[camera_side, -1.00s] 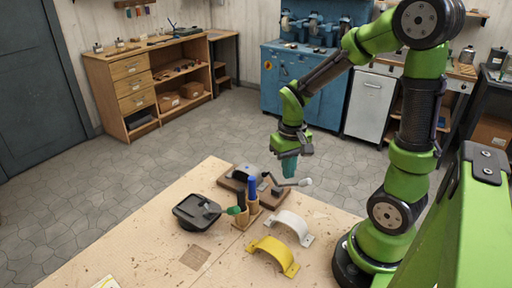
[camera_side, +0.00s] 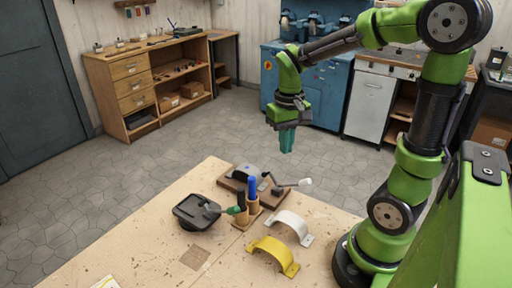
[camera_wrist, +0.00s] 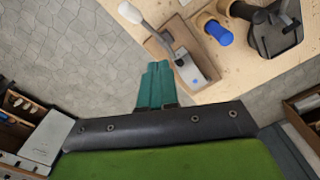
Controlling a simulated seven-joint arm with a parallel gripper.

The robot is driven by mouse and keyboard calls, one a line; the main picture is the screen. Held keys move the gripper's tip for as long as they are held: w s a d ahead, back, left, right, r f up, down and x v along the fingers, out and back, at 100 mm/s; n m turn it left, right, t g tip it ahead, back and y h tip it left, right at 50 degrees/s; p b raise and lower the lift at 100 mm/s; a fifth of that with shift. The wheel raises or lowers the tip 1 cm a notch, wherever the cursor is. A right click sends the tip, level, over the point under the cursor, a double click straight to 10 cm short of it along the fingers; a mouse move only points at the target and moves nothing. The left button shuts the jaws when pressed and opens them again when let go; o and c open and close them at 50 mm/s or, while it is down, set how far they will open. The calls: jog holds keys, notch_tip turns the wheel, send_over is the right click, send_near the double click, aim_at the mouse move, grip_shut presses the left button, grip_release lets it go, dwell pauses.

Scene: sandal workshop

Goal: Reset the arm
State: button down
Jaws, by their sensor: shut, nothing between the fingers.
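My gripper (camera_side: 287,140) has teal fingers that are shut and empty. In the side view it hangs pointing down, in the air above and behind the table's far edge. In the wrist view the gripper (camera_wrist: 155,84) shows as two teal fingers side by side, near a wooden block with a lever clamp (camera_wrist: 185,62). The same clamp fixture (camera_side: 245,178) lies on the table near its far corner, below the gripper and apart from it.
The wooden table (camera_side: 130,245) carries a black tray (camera_side: 192,212) with a green-handled brush, a wooden holder (camera_side: 247,213) with blue and black tools, a white strap (camera_side: 293,226) and a yellow strap (camera_side: 274,255). A wooden cabinet (camera_side: 135,90) and blue cabinet (camera_side: 325,95) stand behind.

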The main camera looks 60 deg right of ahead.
jog(key=s+a+r+n+t+y, duration=0.1)
jog(key=s+a+r+t, duration=0.1)
jog(key=a, duration=0.4)
jog(key=s+a+r+n+t+y, duration=0.1)
jog(key=s+a+r+t, duration=0.1)
jog(key=a+r+t, duration=0.3)
jog(key=shift+s+a+r, duration=0.15)
jog(key=shift+a, duration=0.5)
dwell(0.7)
